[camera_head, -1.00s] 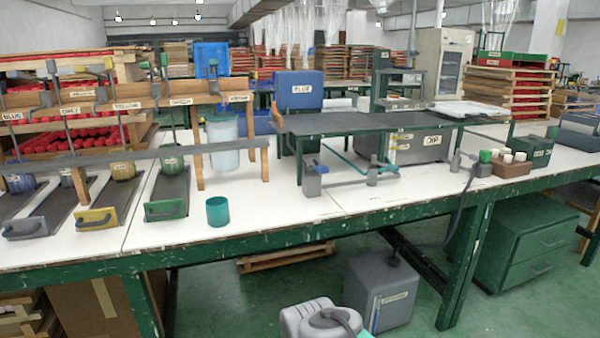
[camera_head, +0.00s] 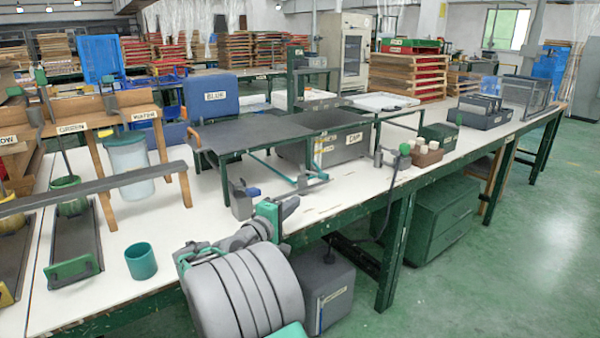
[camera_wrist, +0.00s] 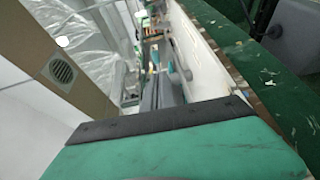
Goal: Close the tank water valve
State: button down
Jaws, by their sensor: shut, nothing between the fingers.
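My gripper (camera_head: 286,207) is shut and empty, in front of the bench edge and right of the tank. In the wrist view, a green and black part of my gripper (camera_wrist: 175,122) fills the lower middle, with the bench edge beyond.
A teal cup (camera_head: 141,262) stands near the bench's front edge. A black-topped table (camera_head: 235,134) stands on the bench behind my gripper. A grey container (camera_head: 325,295) is below the bench, partly hidden by my arm. The green floor at right is clear.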

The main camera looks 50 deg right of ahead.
aim_at(322, 177)
jog(key=shift+s+d+r, duration=0.1)
jog(key=shift+d+r, duration=0.25)
jog(key=d+b, duration=0.1)
jog(key=d, duration=0.3)
jog(key=w+d, duration=0.1)
jog(key=d, duration=0.3)
jog(key=w+d+b, duration=0.1)
jog(key=d, duration=0.3)
jog(key=shift+w+d+b, duration=0.2)
jog(key=shift+d+b, duration=0.15)
jog(key=shift+d, duration=0.3)
jog(key=shift+w, duration=0.1)
